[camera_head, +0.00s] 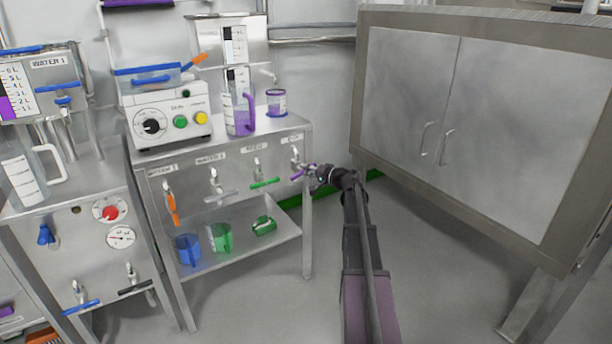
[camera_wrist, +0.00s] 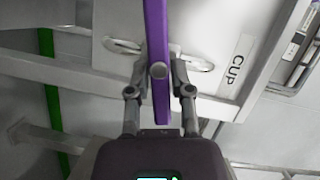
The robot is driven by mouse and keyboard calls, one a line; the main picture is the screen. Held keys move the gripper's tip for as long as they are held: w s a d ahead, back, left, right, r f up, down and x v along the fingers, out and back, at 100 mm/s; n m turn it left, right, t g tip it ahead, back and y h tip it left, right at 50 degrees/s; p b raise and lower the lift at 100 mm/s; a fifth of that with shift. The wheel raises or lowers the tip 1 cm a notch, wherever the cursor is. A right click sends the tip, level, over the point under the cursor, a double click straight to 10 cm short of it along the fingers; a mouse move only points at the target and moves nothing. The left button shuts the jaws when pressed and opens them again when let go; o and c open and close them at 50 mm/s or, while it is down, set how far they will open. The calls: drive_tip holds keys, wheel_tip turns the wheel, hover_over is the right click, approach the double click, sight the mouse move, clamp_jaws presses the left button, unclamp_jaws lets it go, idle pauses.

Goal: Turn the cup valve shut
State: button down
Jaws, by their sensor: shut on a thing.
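The cup valve (camera_head: 296,160) is on the right end of the steel bench front, with a purple lever handle (camera_head: 298,175). In the head view the handle slants slightly, close to level. In the wrist view the purple handle (camera_wrist: 157,30) runs upright through the picture, beside the CUP label (camera_wrist: 236,72). My gripper (camera_head: 316,174) reaches the handle from the right. In the wrist view my gripper (camera_wrist: 160,80) has a finger on each side of the handle and is shut on it. The gripper partly hides the valve body.
Other valves with orange (camera_head: 172,209), grey (camera_head: 222,194) and green (camera_head: 265,183) handles sit left along the bench front. A purple-marked cup (camera_head: 276,102) and a jug (camera_head: 238,112) stand on top. A steel cabinet (camera_head: 480,120) is at the right. Floor between is clear.

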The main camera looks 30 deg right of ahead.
drive_tip(key=shift+f+m+t+y+b, duration=0.2)
drive_tip(key=shift+m+t+y+b, duration=0.25)
drive_tip(key=shift+m+b, duration=0.7)
drive_tip(key=shift+w+m, duration=0.1)
drive_tip(key=shift+m, duration=0.15)
drive_tip(key=c, duration=0.5)
unclamp_jaws()
drive_tip(key=shift+s, duration=0.2)
drive_tip(key=v, duration=1.1)
drive_tip(key=shift+s+d, duration=0.15)
drive_tip(key=shift+s, duration=0.2)
